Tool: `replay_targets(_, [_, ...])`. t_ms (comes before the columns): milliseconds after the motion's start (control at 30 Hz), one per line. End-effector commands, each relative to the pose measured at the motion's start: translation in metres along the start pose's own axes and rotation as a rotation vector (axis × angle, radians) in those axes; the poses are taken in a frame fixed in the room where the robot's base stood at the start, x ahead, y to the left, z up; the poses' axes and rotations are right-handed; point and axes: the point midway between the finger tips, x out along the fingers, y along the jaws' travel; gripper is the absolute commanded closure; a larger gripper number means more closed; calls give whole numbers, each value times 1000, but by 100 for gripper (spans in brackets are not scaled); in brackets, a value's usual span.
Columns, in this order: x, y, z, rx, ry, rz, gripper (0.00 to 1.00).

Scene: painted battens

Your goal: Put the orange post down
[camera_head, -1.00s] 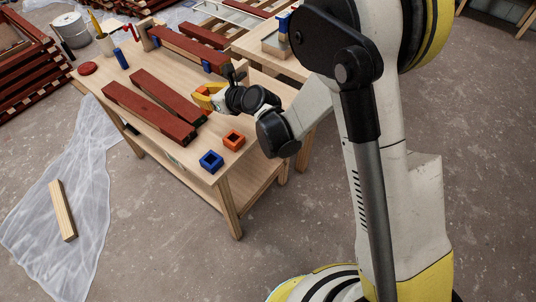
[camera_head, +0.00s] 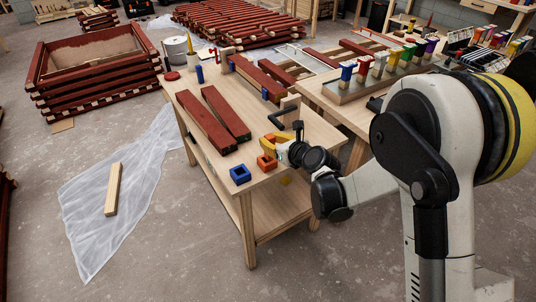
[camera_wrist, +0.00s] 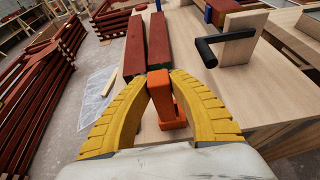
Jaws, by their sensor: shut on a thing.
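My gripper (camera_head: 272,145) has yellow fingers and is shut on the orange post (camera_wrist: 158,80), whose top shows between the fingertips in the wrist view (camera_wrist: 159,92). In the head view the gripper is just above the orange square socket (camera_head: 266,163) near the bench's front right corner. The post is mostly hidden there by the fingers. In the wrist view more orange (camera_wrist: 172,112) shows below the post. I cannot tell whether the post's lower end is inside the socket. A blue square socket (camera_head: 239,175) lies to the left on the bench (camera_head: 215,163).
Two dark red battens (camera_head: 204,121) lie left of the gripper. A wooden block with a black handle (camera_head: 284,117) stands close behind it. A blue post (camera_head: 199,74) stands farther back. A second bench (camera_head: 340,108) at right carries a row of coloured-topped pieces.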

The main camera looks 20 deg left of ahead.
Motion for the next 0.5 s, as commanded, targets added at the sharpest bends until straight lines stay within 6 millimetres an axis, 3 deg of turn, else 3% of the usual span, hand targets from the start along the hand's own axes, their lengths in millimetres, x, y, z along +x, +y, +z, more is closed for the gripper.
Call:
replay_targets(100, [21, -3, -5, -1, 0, 0, 100])
replay_targets(267, [30, -5, -7, 0, -1, 0, 100])
replay_targets(500, [44, -5, -40, 0, -1, 0, 100])
